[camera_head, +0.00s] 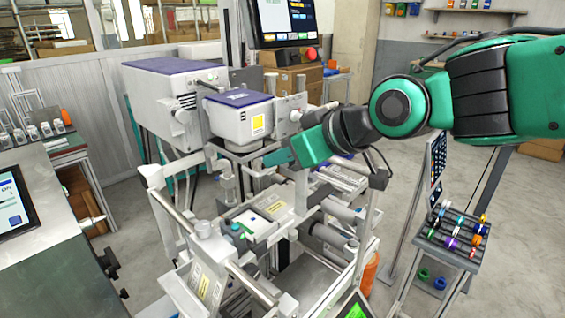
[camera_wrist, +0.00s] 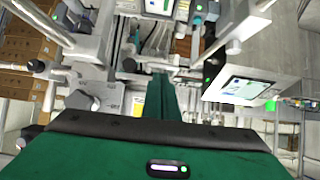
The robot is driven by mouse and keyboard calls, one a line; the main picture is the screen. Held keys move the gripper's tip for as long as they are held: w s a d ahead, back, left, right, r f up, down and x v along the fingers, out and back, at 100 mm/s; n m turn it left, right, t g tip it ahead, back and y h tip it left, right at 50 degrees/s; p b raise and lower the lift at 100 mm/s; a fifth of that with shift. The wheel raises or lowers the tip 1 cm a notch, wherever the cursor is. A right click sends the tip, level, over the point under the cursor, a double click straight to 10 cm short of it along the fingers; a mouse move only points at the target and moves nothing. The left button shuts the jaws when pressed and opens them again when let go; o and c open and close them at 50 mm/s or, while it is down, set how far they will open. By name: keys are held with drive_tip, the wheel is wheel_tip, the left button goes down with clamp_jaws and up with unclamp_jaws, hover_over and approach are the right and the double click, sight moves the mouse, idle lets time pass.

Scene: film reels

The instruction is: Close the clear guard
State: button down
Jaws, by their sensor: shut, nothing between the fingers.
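The machine (camera_head: 255,215) stands in the middle of the head view, with pale posts and rails around an open work area. The clear guard's transparent pane is hard to make out against this frame, so I cannot tell its angle. My gripper (camera_head: 270,158) reaches in from the right, at the upper part of the machine just below the white print head (camera_head: 238,120). In the wrist view my gripper (camera_wrist: 160,84) shows its green fingers together, with nothing between them. They point into the machine frame; I cannot tell whether they touch it.
A monitor (camera_head: 283,20) with a red button hangs above the machine. A bench with a tablet (camera_head: 15,203) stands at left. A rack of colored reels (camera_head: 455,235) stands at right.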

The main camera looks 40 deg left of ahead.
drive_tip(key=a+r+v, duration=0.1)
drive_tip(key=v, duration=1.1)
drive_tip(key=shift+w+r, duration=0.15)
drive_tip(key=shift+w, duration=0.05)
